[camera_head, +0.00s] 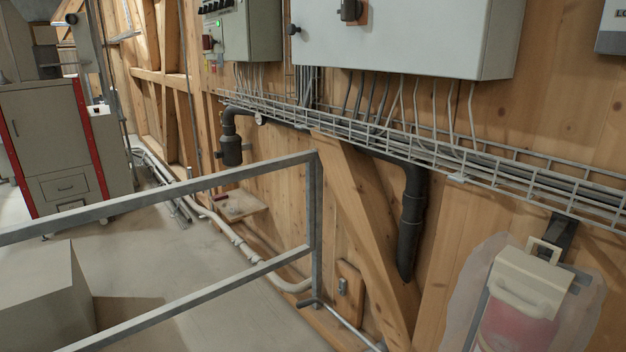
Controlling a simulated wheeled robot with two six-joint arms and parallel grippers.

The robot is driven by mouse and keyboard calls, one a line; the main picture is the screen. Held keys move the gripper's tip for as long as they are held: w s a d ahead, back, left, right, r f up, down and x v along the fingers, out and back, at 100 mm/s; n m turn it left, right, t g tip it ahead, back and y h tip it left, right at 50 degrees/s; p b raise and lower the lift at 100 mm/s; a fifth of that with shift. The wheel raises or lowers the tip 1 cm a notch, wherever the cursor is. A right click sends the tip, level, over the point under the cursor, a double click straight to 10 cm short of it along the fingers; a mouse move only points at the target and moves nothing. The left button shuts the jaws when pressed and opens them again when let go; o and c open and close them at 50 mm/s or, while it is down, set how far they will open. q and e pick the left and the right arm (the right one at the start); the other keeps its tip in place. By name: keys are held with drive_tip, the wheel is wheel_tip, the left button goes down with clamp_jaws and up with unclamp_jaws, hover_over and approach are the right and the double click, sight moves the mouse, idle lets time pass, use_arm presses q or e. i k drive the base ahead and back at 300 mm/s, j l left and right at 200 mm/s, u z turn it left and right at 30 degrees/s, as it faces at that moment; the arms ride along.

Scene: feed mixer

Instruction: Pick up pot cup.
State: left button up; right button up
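I cannot make out a pot cup with certainty in the head view. A small wooden wall shelf (240,208) low behind the railing carries a few small items, among them a dark red one (221,197). They are too small to tell what they are. Neither of my grippers is in view.
A grey metal railing (190,187) crosses the left and middle. A grey box (45,295) stands at lower left, and a grey cabinet with red edges (55,140) farther back. Pipes and a cable tray (400,140) run along the wooden wall. Concrete floor (150,255) is partly clear.

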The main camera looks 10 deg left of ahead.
sight(234, 207)
drive_tip(key=i+u, duration=0.3)
drive_tip(key=i, duration=0.3)
drive_tip(key=i+l+u, duration=0.1)
drive_tip(key=i+u, duration=0.2)
drive_tip(key=i, duration=0.3)
drive_tip(key=i+l+u, duration=0.25)
drive_tip(key=i, duration=0.35)
